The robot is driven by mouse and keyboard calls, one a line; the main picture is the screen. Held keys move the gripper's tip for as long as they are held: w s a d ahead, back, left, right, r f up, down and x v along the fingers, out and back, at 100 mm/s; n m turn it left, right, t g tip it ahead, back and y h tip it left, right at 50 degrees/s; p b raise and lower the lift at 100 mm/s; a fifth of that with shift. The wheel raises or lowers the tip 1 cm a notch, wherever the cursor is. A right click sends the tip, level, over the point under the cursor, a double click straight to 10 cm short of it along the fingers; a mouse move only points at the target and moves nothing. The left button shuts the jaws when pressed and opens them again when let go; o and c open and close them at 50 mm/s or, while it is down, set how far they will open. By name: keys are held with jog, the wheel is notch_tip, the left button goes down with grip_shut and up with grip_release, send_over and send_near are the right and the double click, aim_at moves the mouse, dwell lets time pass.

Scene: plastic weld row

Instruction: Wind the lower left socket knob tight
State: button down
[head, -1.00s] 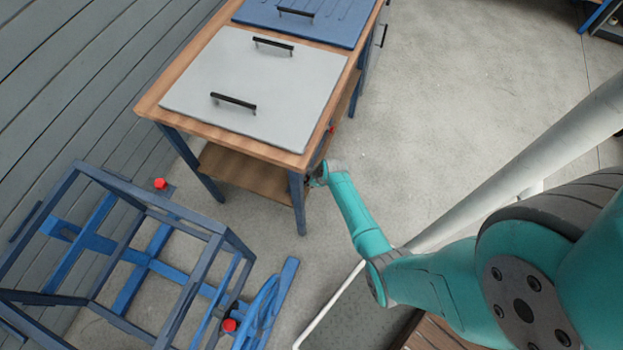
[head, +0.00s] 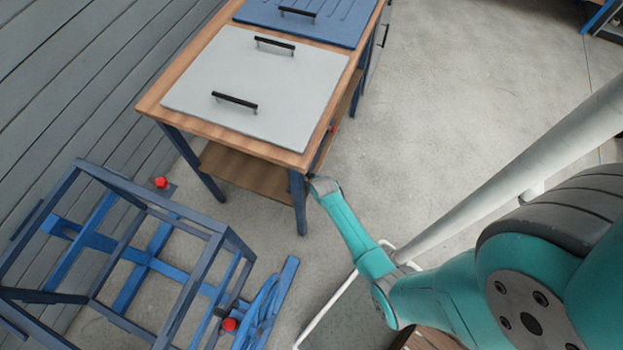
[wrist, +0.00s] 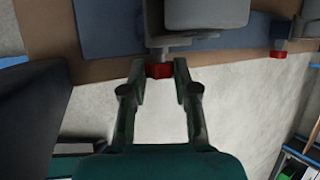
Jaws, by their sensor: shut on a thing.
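In the wrist view a red knob (wrist: 158,72) sits under a grey fitting (wrist: 182,43) at the bench edge. My gripper (wrist: 159,68) has its two fingers on either side of this knob, closed on it. A second red knob (wrist: 278,54) shows to the right, apart from the fingers. In the head view my arm reaches the near right leg of the bench, just below its top. The gripper there is mostly hidden by my wrist and the bench. A small red knob (head: 333,128) shows on the bench's right side. I cannot read any left or right marking on the knobs.
The wooden bench (head: 150,104) carries a pale plate (head: 290,85) with two black handles and a blue panel (head: 335,20) behind. A blue metal frame (head: 215,238) with red knobs (head: 230,324) stands at lower left.

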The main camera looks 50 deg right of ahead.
jog(key=c, duration=0.9)
grip_release()
jog(key=shift+o, duration=0.2)
jog(key=shift+r, duration=0.1)
notch_tip(320, 180, up, 10)
